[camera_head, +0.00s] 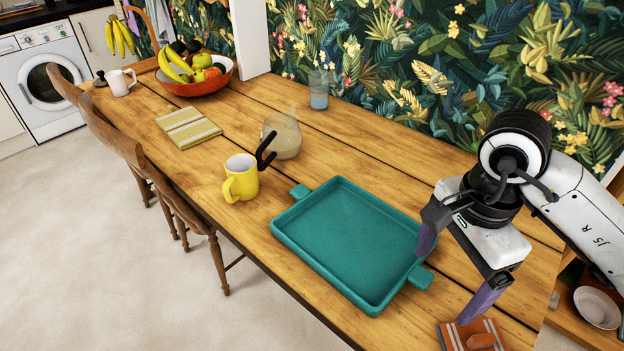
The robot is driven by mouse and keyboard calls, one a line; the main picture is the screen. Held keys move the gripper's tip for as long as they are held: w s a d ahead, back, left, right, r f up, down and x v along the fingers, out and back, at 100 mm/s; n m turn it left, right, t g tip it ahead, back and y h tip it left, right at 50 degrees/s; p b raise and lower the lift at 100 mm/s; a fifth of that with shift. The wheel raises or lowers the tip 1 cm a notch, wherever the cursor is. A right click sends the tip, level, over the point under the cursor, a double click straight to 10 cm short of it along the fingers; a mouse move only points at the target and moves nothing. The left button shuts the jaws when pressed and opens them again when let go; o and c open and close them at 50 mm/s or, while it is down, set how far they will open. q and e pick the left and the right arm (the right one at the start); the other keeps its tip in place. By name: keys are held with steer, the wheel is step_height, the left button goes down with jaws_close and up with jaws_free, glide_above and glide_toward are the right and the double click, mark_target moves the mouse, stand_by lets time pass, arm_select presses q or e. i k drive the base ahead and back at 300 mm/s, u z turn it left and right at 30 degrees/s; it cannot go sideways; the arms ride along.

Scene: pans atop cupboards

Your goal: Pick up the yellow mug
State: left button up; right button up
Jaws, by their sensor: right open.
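The yellow mug (241,178) stands upright on the wooden table near its front edge, left of the teal tray. Its handle points toward the lower left. My right gripper (452,282) is open and empty, at the right end of the table beside the tray's right handle. It is well apart from the mug. My left gripper does not show.
The teal tray (283,226) lies between my right gripper and the mug. A glass pitcher (284,138) with a black handle stands close behind the mug. A blue-tinted glass (319,92), a folded cloth (188,128) and a red fruit bowl (200,87) stand farther off.

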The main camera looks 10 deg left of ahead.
mark_target(240, 170)
steer(key=u, duration=0.85)
